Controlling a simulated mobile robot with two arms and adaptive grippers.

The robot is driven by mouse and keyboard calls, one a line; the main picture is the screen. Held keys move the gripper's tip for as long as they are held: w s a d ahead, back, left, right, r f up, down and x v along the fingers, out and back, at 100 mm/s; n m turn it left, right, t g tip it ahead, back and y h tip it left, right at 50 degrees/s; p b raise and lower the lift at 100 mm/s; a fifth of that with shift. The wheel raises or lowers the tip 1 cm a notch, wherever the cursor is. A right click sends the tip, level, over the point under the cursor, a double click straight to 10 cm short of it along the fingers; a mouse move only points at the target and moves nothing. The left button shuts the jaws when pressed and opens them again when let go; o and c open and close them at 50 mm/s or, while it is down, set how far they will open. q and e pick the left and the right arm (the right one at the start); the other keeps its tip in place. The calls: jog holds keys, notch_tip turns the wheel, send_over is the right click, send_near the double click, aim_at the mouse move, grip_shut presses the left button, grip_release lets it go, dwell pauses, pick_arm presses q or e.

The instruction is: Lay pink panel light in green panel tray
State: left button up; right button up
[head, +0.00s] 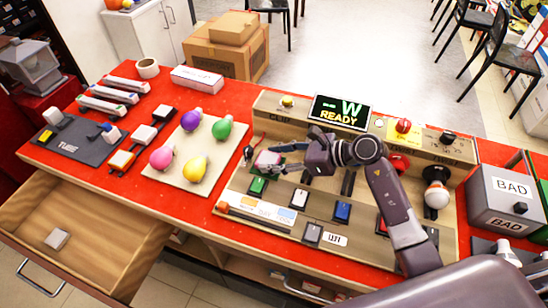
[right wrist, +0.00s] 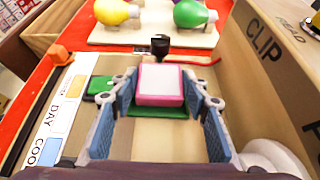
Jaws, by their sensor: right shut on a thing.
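The pink panel light (head: 268,160), a small square block with a pale top, is in my right gripper (head: 279,158). The right wrist view shows the pink panel light (right wrist: 160,85) between the two blue-padded fingers, which are shut on its sides. The green panel tray (head: 257,187) is on the beige board, just in front of the held light. Whether the light touches the tray cannot be told. My left gripper is not in view.
Several coloured bulbs stand on a pale board (head: 187,187) to the left. Black, white and blue blocks (head: 342,211) sit on the beige board. A CLIP-marked console (right wrist: 265,65) rises close to the right gripper. A wooden drawer (head: 100,245) stands open at lower left.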

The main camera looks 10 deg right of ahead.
jog(key=shift+f, duration=0.3)
jog(key=o, duration=1.2)
